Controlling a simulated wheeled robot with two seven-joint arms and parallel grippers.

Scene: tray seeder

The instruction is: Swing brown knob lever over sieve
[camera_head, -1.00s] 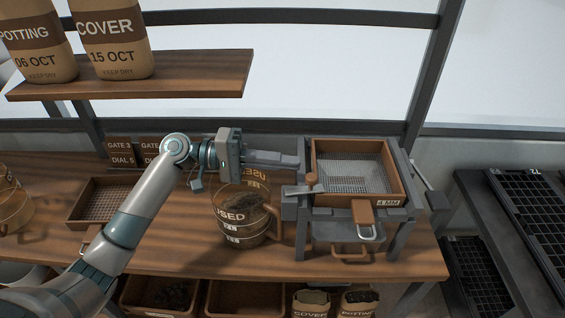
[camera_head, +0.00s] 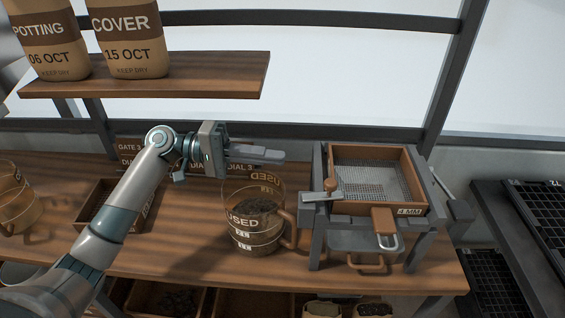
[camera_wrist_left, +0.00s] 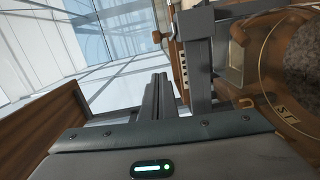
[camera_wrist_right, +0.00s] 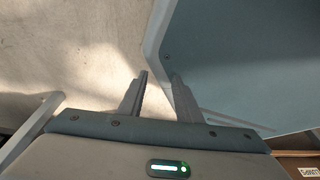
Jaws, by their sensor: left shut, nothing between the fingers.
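The sieve is a wooden frame (camera_head: 417,190) with a wire mesh and a "4 MM" label, on a grey stand. The lever (camera_head: 318,197) is a short pale metal arm at the stand's left front corner. Its round brown knob (camera_head: 330,186) stands at the sieve's left edge, not over the mesh. My left gripper (camera_head: 281,157) is shut and empty, level, left of the stand and apart from it. Its closed fingers (camera_wrist_left: 160,88) also show in the left wrist view. My right gripper (camera_wrist_right: 159,76) is open and empty, beside a pale blue-grey panel, away from the sieve.
A clear "USED" jug (camera_head: 243,235) of soil stands below my left gripper, left of the stand. Gate and dial signs (camera_head: 128,150) are behind my arm. A shelf (camera_head: 200,80) with paper sacks hangs above. Black seed trays (camera_head: 525,215) are at the right.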

